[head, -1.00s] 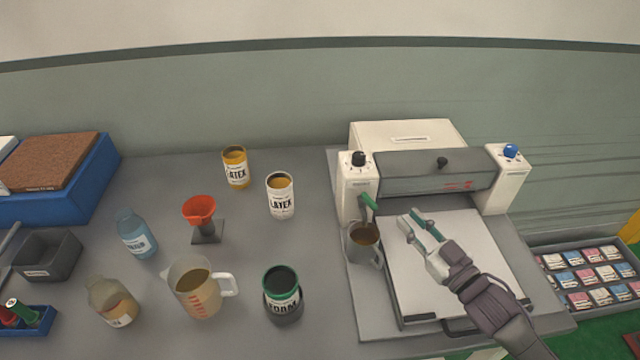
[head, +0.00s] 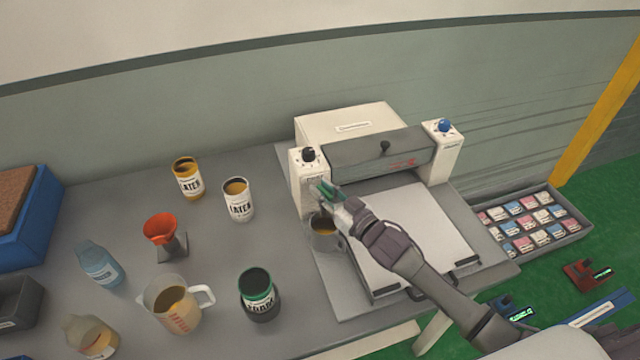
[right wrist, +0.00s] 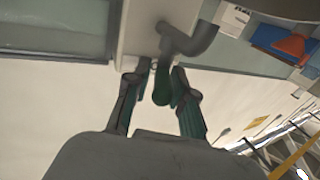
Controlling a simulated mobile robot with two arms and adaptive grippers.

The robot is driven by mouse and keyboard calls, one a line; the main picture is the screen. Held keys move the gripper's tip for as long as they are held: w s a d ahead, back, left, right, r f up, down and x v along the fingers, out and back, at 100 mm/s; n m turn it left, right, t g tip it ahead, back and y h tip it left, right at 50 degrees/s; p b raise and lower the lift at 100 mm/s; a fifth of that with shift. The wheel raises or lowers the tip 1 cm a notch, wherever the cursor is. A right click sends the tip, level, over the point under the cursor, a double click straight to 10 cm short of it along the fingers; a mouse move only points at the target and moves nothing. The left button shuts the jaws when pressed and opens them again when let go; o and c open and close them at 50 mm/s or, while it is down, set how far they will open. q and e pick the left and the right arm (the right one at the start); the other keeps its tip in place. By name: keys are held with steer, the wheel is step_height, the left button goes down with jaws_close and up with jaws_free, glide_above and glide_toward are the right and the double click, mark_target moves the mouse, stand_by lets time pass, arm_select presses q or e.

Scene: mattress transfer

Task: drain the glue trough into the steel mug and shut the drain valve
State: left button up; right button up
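The glue machine (head: 365,163) stands on the bench, with a grey housing between two white end posts. The steel mug (head: 323,243) stands upright below its left post and holds brown liquid. My right gripper (head: 325,191) is at the drain valve, just above the mug, and hides most of the valve in the head view. In the right wrist view, my right gripper (right wrist: 161,70) is open, with the green valve handle (right wrist: 163,87) between its fingers. The grey drain spout (right wrist: 195,42) is beside the handle. My left gripper is not in view.
A tray of small packets (head: 530,222) is at the right. Bare bench lies between the jar and machine.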

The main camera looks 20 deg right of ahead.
steer(key=shift+w+a, duration=0.3)
steer(key=shift+w, duration=0.25)
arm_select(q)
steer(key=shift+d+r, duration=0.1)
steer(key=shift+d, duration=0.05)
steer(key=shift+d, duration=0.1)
arm_select(e)
jaws_close()
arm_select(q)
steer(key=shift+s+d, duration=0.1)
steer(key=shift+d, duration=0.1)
